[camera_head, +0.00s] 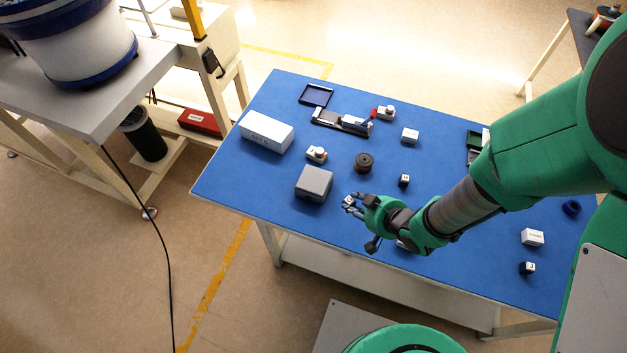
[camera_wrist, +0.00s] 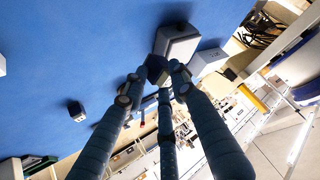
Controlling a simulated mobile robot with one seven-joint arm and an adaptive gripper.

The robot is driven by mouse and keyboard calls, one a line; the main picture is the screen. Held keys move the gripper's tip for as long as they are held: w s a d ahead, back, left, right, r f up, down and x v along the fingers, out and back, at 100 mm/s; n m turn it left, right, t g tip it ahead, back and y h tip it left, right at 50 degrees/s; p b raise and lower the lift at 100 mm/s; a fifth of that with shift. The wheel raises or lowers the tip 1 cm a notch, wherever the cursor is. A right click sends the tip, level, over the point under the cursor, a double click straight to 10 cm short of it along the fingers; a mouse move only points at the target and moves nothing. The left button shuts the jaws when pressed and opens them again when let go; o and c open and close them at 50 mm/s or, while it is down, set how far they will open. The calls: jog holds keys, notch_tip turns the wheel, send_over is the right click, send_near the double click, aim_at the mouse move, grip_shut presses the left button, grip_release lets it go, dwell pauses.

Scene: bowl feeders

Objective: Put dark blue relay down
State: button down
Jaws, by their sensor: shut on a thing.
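My gripper (camera_head: 350,205) is above the blue table (camera_head: 320,240), in front of the grey box. It is shut on a small dark relay with a pale top face (camera_head: 348,200). In the wrist view the relay (camera_wrist: 155,64) shows as a dark blue block between the fingertips, partly hidden by them. I cannot tell whether the relay touches the table. Another small dark block with a white label (camera_head: 404,180) sits to the right of my gripper. A similar one (camera_head: 527,268) stands near the right end.
The grey box (camera_head: 313,183) is close, behind and left of my gripper. A long white box (camera_head: 266,131), a brown spool (camera_head: 364,161), a push-button block (camera_head: 316,154) and a small white box (camera_head: 410,135) stand farther back. Bare blue surface lies between the spool and my gripper.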

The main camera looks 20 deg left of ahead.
jog(key=s+a+n+g, duration=0.1)
jog(key=s+a, duration=0.3)
jog(key=a, duration=0.2)
jog(key=shift+s+a+y, duration=0.25)
jog(key=shift+s+y, duration=0.05)
jog(key=shift+r+p, duration=0.25)
jog(key=shift+p, duration=0.75)
jog(key=shift+f+p, duration=0.1)
jog(key=shift+p, duration=0.55)
jog(key=shift+f, duration=0.1)
send_over(312, 183)
jog(key=shift+f+b, duration=0.35)
jog(key=shift+f, duration=0.4)
jog(key=shift+f+b, duration=0.4)
jog(key=shift+f, duration=1.35)
